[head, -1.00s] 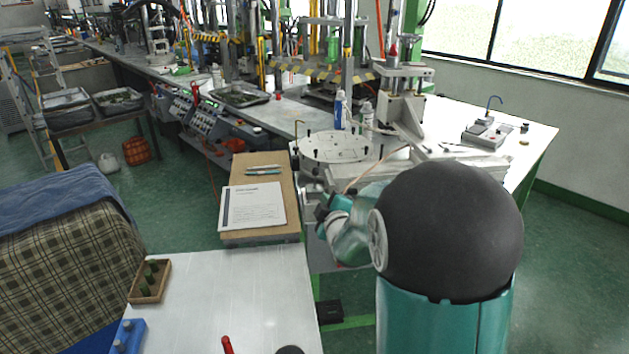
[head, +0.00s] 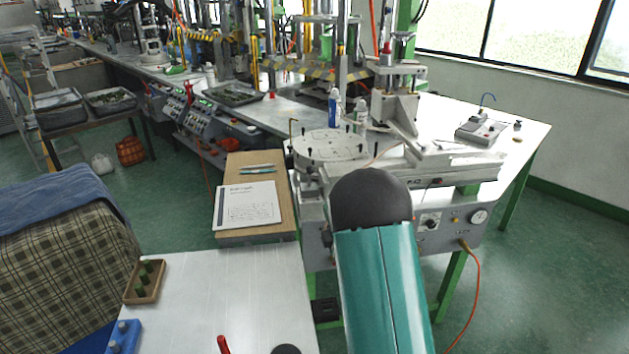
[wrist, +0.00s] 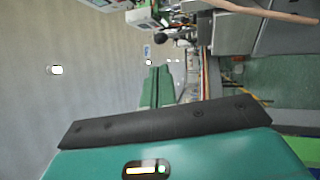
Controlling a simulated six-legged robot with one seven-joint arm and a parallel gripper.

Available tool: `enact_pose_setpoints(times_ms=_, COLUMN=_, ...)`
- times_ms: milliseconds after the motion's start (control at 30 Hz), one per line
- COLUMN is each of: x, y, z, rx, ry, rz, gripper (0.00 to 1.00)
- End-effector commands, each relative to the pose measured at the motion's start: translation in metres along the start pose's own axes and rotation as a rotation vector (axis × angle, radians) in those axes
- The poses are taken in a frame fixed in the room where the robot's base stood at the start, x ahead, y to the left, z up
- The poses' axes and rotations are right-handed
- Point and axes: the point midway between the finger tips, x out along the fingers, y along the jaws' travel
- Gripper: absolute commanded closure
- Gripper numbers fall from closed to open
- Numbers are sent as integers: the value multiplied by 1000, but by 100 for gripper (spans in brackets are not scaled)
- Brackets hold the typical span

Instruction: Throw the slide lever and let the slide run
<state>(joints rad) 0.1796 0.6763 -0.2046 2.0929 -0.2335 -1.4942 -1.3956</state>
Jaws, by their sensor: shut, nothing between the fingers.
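The wax injection machine (head: 447,228) stands right of centre in the head view, with a gauge and knobs on its front panel. A pale, long slide-like block (head: 455,165) lies on its top. A round white plate (head: 328,145) with dark pegs is to its left. I cannot single out the slide lever for certain. A thin tan rod (head: 385,154) shows just behind my arm; a tan rod also crosses the top right of the wrist view (wrist: 262,12). My arm covers the machine's left front in the head view. My gripper's fingers show in neither view.
A brown board with a paper sheet (head: 247,207) lies left of the machine. A white table (head: 225,290) is in front, with a small peg tray (head: 145,280) and blue holder (head: 124,337). An orange hose (head: 476,290) hangs from the panel. Green floor is open at right.

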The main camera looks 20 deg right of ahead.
Motion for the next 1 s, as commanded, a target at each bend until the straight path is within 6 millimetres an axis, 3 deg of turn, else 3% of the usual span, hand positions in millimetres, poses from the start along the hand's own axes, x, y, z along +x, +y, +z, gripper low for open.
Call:
enact_pose_setpoints(times_ms=600, x=112, y=0, z=0, rx=1, ry=0, rz=2, gripper=100)
enact_pose_setpoints(times_ms=800, x=130, y=0, z=0, rx=1, ry=0, rz=1, gripper=100)
enact_pose_setpoints(times_ms=1000, x=132, y=0, z=0, rx=1, ry=0, rz=0, gripper=100)
